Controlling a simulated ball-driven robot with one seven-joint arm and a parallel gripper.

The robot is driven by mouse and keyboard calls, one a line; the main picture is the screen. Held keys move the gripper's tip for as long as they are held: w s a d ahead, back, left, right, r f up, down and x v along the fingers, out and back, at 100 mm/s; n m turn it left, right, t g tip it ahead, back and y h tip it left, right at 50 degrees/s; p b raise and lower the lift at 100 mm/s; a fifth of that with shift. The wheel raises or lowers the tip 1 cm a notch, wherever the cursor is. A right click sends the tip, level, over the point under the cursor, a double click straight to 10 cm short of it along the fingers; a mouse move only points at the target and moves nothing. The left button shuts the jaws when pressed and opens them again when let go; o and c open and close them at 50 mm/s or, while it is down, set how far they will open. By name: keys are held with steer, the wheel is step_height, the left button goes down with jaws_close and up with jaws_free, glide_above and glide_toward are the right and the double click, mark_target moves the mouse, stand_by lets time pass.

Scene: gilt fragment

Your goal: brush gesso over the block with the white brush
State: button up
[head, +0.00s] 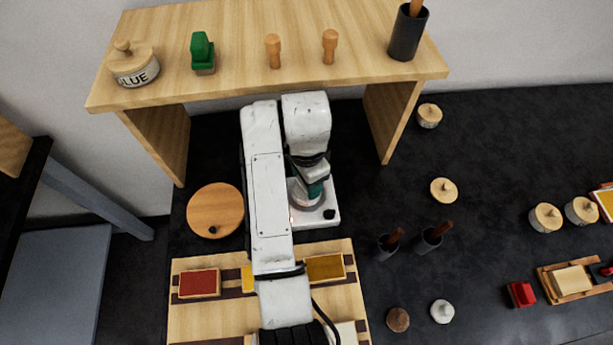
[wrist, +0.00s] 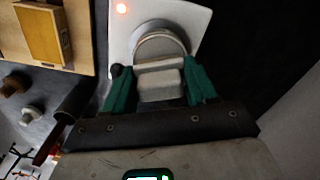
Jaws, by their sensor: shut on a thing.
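My gripper (head: 309,191) is at the white square hot plate (head: 326,216) under the wooden shelf. In the wrist view its green fingers (wrist: 160,84) are shut on a pale grey-white blocky piece (wrist: 160,86), which looks like the white brush. The piece is over a round pale dish (wrist: 160,46) on the plate; I cannot tell whether it touches the contents. Blocks with coloured tops lie on the striped wooden board (head: 180,330): a red one (head: 199,283), an ochre one (head: 325,268) and a yellow one (head: 248,279) partly hidden by my arm. The block meant is unclear.
The wooden shelf (head: 290,80) above carries a green brush (head: 202,52), a glue jar (head: 134,66) and a dark cup (head: 407,36). A round wooden disc (head: 215,210) lies left. Two dark cups (head: 386,247) with handles stand right. Lidded jars (head: 444,190) are scattered right.

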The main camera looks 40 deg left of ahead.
steer(key=shift+f, duration=0.65)
stand_by(2.0)
steer(key=shift+r, duration=3.6)
steer(key=shift+s, duration=0.1)
